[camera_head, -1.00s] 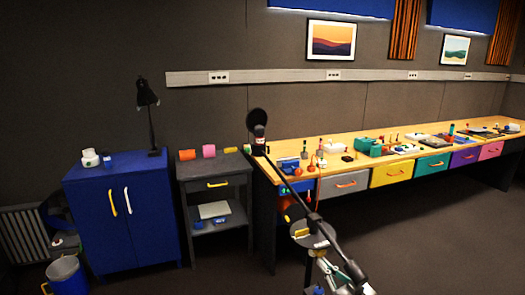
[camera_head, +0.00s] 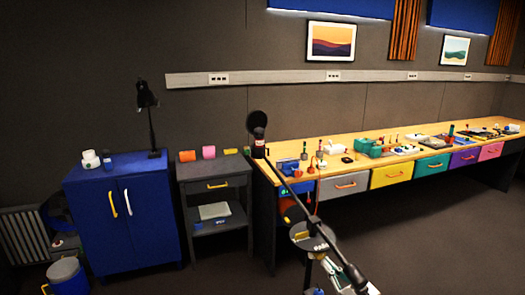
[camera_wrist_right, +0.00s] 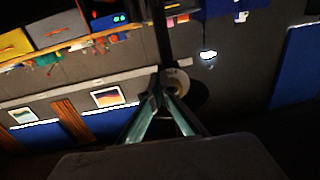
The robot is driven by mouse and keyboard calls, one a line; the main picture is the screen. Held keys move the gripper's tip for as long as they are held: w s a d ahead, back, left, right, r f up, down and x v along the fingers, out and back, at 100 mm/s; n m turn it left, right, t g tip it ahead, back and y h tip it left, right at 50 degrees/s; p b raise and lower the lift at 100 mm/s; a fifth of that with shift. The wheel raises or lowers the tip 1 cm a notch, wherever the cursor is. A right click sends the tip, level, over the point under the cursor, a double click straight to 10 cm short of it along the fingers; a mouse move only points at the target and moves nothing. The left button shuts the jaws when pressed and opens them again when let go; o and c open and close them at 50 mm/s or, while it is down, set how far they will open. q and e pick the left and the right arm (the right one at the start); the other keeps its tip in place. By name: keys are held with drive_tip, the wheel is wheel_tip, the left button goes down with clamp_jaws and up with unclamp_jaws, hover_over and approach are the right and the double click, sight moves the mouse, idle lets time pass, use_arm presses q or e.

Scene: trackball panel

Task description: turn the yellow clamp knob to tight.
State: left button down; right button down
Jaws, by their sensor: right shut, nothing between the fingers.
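A black boom (camera_head: 330,244) rises leftward to a round black head (camera_head: 257,121) in the head view. A dark round plate (camera_head: 311,236) sits around its lower middle. A small yellowish patch on the plate's left edge may be the yellow clamp knob (camera_head: 298,237), but it is too small to read its setting. My right gripper (camera_head: 329,266) is just below the plate, largely behind the boom. In the right wrist view its fingers (camera_wrist_right: 163,98) meet, shut and empty. A pale round part (camera_wrist_right: 178,82) lies just beyond the tips; contact cannot be told. My left gripper is not in view.
A long wooden bench (camera_head: 365,172) with several small objects and coloured drawers runs along the wall. A grey side table (camera_head: 216,210) and a blue cabinet (camera_head: 120,222) stand left of it. The floor (camera_head: 430,240) before the bench is open.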

drive_tip(key=shift+w+r, duration=0.15)
drive_tip(key=shift+r, duration=0.05)
drive_tip(key=shift+d, duration=0.1)
drive_tip(key=v, duration=0.6)
drive_tip(key=shift+f, duration=0.35)
